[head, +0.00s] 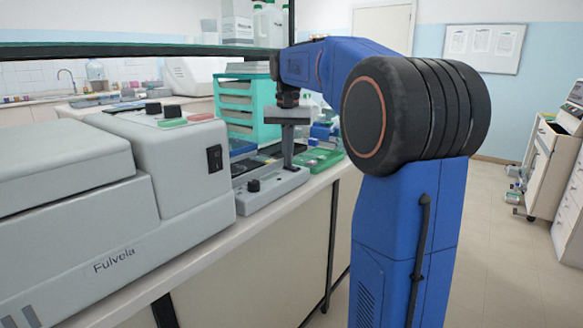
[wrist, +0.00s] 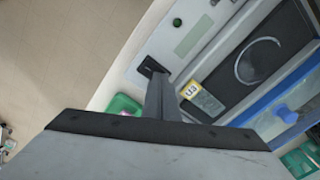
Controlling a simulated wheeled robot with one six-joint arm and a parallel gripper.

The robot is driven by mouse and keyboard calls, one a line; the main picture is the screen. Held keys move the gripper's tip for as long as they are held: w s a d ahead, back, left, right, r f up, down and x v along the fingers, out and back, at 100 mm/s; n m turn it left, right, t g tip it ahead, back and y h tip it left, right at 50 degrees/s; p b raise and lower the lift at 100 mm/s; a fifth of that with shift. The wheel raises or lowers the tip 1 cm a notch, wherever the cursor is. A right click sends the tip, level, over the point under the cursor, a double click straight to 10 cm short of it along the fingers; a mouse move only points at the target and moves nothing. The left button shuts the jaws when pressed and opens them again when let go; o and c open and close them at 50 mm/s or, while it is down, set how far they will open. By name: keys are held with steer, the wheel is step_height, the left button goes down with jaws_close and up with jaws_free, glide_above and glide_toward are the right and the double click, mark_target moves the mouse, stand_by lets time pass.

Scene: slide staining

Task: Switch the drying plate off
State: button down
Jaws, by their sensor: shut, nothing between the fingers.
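The drying plate (head: 272,190) is a low grey unit on the bench with a dark top and a black knob (head: 253,185) on its front strip. In the wrist view its dark top (wrist: 260,62) bears a pale ring mark. A small black switch (wrist: 149,66) sits on the grey strip, near a green patch (wrist: 190,37) and a small dark knob (wrist: 177,22). My gripper (head: 288,164) is shut and empty, pointing down over the strip's right part. In the wrist view its fingertips (wrist: 156,78) are at the switch and partly cover it. Contact and the switch's position cannot be told.
A large grey Fulvela machine (head: 110,225) with its own rocker switch (head: 214,158) stands left of the plate. A teal rack (head: 247,110) is behind. A green tray (head: 318,160) lies to the right. A yellow label (wrist: 193,90) sits beside the dark top.

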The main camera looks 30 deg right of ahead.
step_height(320, 180, up, 7)
stand_by(1.1)
stand_by(0.4)
steer(key=n+t, duration=0.1)
steer(key=n, duration=0.1)
glide_above(284, 179)
step_height(284, 179, down, 3)
steer(key=shift+s+f, duration=0.1)
steer(key=shift+s, duration=0.05)
steer(key=s+a+f+n+t, duration=0.2)
steer(key=s+a+f, duration=0.3)
steer(key=s+f, duration=0.7)
steer(key=s+a+f+n+t, duration=0.1)
steer(key=s+a+f+n, duration=0.3)
steer(key=s+f, duration=0.7)
steer(key=shift+s+a+f+t, duration=0.4)
steer(key=shift+a+f, duration=0.3)
steer(key=shift+a, duration=0.1)
